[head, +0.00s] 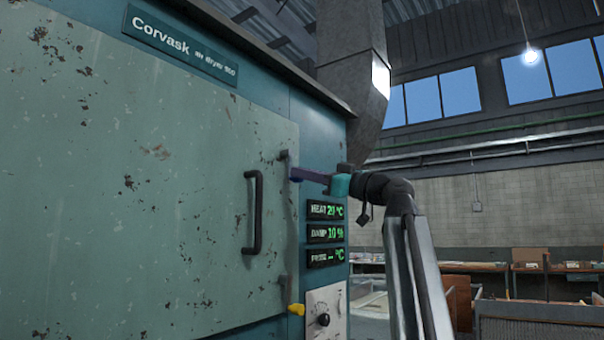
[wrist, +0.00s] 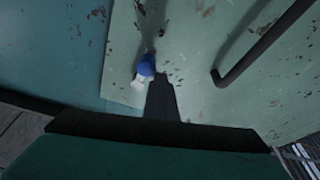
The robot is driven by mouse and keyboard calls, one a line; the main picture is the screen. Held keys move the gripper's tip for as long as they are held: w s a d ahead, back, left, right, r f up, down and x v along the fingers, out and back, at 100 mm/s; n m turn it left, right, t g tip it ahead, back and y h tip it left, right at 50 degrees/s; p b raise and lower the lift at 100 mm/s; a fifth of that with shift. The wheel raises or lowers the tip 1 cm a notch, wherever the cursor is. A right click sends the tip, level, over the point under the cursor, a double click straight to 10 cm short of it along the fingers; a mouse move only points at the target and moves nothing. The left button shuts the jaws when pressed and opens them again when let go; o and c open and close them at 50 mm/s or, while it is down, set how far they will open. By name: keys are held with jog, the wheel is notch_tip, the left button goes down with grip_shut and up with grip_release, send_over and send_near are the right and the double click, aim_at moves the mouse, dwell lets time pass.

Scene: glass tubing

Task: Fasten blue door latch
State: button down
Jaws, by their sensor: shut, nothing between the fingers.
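The blue door latch (head: 296,174) is at the upper right edge of the dryer door (head: 150,190). In the wrist view its rounded blue knob (wrist: 147,65) lies over the door near the edge, with a small whitish piece (wrist: 138,83) beside it. My gripper (head: 306,176) reaches in from the right at the latch's height. In the wrist view its dark fingers (wrist: 159,82) are shut with nothing between them, their tips right beside the knob. I cannot tell whether they touch it. The fingers hide part of the door edge.
A dark door handle (head: 253,212) stands out left of the latch; it also shows in the wrist view (wrist: 262,45). A yellow latch (head: 297,309) sits lower on the door edge. Green displays (head: 325,233) and a knob panel (head: 325,318) are on the right.

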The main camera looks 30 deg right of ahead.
jog(key=shift+d+p, duration=0.1)
jog(key=shift+p, duration=0.2)
jog(key=s+a+p, duration=0.2)
jog(key=a+p, duration=0.2)
jog(key=s+d, duration=0.6)
jog(key=s, duration=0.1)
jog(key=shift+d, duration=0.3)
jog(key=shift+s, duration=0.15)
dwell(0.7)
